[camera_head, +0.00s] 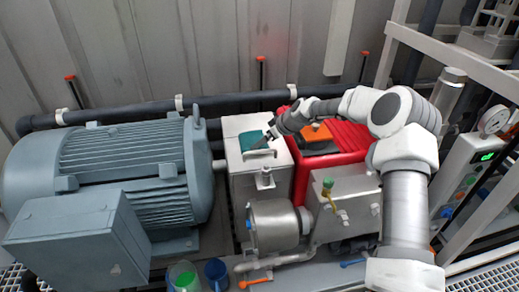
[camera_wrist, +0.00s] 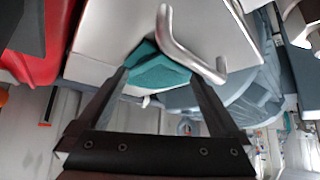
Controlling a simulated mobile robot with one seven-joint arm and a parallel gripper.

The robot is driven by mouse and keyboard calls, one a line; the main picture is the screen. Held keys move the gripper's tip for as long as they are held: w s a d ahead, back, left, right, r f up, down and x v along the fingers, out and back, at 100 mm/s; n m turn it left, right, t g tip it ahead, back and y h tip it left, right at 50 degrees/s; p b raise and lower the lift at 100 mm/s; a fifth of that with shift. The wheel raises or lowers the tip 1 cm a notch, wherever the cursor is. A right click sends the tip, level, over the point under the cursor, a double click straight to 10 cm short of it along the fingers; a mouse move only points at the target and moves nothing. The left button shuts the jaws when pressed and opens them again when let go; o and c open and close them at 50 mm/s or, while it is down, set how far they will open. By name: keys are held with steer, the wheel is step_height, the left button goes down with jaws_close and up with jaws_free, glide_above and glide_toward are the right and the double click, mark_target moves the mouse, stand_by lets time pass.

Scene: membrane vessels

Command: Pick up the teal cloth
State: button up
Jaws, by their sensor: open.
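The teal cloth (camera_head: 248,140) lies crumpled on top of a pale metal box (camera_head: 246,190) in the head view, beside a curved metal handle (camera_head: 262,153). My gripper (camera_head: 264,140) is at the cloth's right side in the head view and hides part of it. In the wrist view the cloth (camera_wrist: 158,72) shows between the two dark fingers of my gripper (camera_wrist: 158,78), which are spread wide. I cannot tell whether the fingers touch the cloth. The handle (camera_wrist: 180,52) partly overlaps the cloth and the right fingertip in the wrist view.
A large grey-blue motor (camera_head: 135,170) stands to the left of the box. A red crate (camera_head: 345,143) with an orange item stands to the right. A small metal motor or pump (camera_head: 274,226) is in front.

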steer(key=shift+w+a+f, duration=0.2)
steer(key=shift+f, duration=0.15)
steer(key=shift+f+b, duration=0.1)
steer(key=shift+b, duration=0.2)
steer(key=shift+b+x, duration=1.05)
steer(key=shift+x, duration=0.15)
steer(key=shift+c, duration=0.6)
steer(key=shift+s+d+f, duration=0.1)
jaws_close()
step_height(320, 180, up, 12)
steer(key=p, duration=0.5)
steer(key=shift+r, duration=0.2)
